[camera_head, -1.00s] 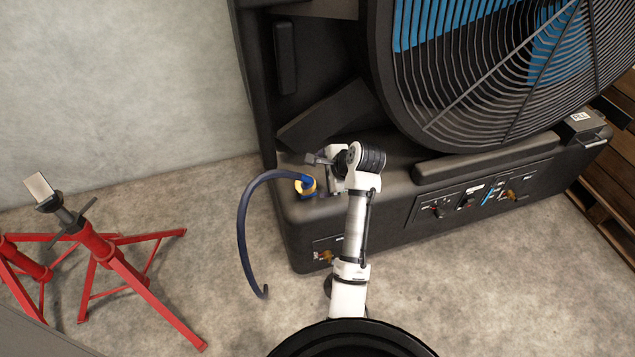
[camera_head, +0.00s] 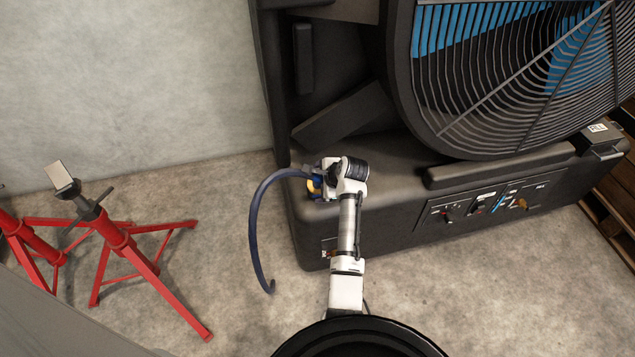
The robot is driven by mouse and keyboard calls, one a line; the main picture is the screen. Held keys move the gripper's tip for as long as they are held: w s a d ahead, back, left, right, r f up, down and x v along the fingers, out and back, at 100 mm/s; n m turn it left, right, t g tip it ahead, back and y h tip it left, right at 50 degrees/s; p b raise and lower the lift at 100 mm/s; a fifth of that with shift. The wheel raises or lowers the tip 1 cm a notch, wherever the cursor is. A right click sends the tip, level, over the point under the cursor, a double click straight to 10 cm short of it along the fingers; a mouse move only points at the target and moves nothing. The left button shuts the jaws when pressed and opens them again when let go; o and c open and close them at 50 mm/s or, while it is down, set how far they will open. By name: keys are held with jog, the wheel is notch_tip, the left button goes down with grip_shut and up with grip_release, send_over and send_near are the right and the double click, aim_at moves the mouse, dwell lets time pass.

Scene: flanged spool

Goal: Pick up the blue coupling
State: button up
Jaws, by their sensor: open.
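The blue coupling (camera_head: 316,181) sits on the left end of the black machine base, with a yellow part beside it and the dark blue hose (camera_head: 257,214) running from it. My gripper (camera_head: 315,175) is open and right at the coupling, overlapping it in this view. The wrist covers the coupling's right side. I cannot tell whether the fingers touch it or stand around it.
The black machine (camera_head: 400,205) has a large round fan grille (camera_head: 520,75) above and a control panel on its front. Red stands (camera_head: 125,250) are on the floor at left. Concrete floor between stands and hose is clear.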

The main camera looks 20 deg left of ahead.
jog(key=shift+x, duration=0.9)
jog(key=c, duration=1.5)
jog(key=shift+r, duration=0.9)
jog(key=shift+s+d+r+b, duration=0.1)
jog(key=shift+d+r+b, duration=0.15)
jog(key=shift+r, duration=0.2)
jog(key=shift+s+d+r+b, duration=0.1)
jog(key=shift+r+b, duration=0.15)
jog(key=shift+r, duration=0.15)
jog(key=s+d, duration=0.3)
jog(key=d, duration=0.2)
jog(key=s+d+b, duration=0.1)
jog(key=s+d, duration=0.2)
jog(key=d, duration=0.1)
jog(key=s+d+b, duration=0.1)
jog(key=s+d, duration=0.2)
jog(key=d, duration=0.2)
jog(key=shift+d, duration=0.35)
